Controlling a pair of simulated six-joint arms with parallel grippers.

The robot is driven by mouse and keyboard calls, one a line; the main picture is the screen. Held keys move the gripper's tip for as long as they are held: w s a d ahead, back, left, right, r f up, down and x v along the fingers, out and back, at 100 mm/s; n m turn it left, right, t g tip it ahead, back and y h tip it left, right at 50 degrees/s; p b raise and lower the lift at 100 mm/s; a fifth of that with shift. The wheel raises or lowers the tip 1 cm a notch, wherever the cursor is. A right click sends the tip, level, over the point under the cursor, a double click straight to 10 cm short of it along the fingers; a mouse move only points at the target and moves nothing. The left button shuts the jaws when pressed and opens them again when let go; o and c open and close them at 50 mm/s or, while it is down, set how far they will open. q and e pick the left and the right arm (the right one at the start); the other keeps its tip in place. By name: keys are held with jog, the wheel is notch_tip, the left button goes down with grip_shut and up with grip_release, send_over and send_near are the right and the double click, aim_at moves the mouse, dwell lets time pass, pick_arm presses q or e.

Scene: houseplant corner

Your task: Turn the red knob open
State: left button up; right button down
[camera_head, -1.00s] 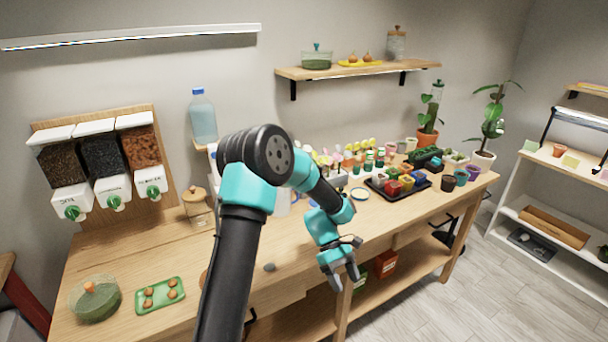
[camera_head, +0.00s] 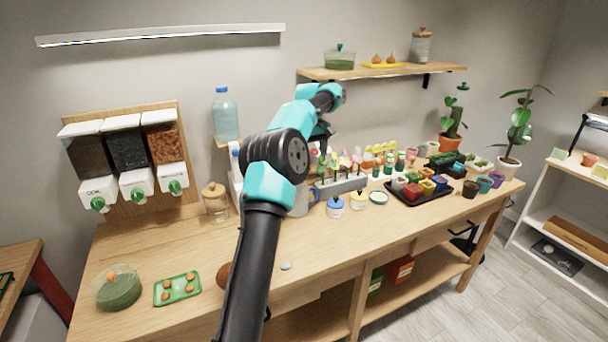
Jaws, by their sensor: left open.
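A water dispenser with a clear blue bottle (camera_head: 225,114) stands at the wall, and its white body (camera_head: 235,165) is partly covered by my left arm. I cannot make out the red knob; the dispenser's front is largely hidden behind the arm. My left gripper (camera_head: 323,132) is raised above the bench, right of the bottle and in front of the wall. It is small and dark here, open, and partly hidden by its own wrist. It appears apart from the dispenser. My right gripper is not in view.
Three wall hoppers with green knobs (camera_head: 135,185) hang at the left. Small jars, plant markers and a black pot tray (camera_head: 418,199) fill the right side.

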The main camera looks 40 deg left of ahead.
pick_arm(q)
jog(key=s+a+r+y, duration=0.1)
jog(key=s+a+r, duration=0.1)
jog(key=a+r, duration=0.3)
notch_tip(320, 180, up, 2)
jog(key=shift+s+a+r+n+y, duration=0.25)
jog(key=shift+a+n+y, duration=0.1)
jog(key=shift+n+y, duration=0.05)
jog(key=shift+f, duration=0.1)
notch_tip(320, 180, down, 17)
jog(key=shift+f, duration=0.1)
dwell(0.4)
jog(key=shift+c, duration=0.2)
jog(key=c, duration=0.8)
jog(key=shift+c, duration=0.2)
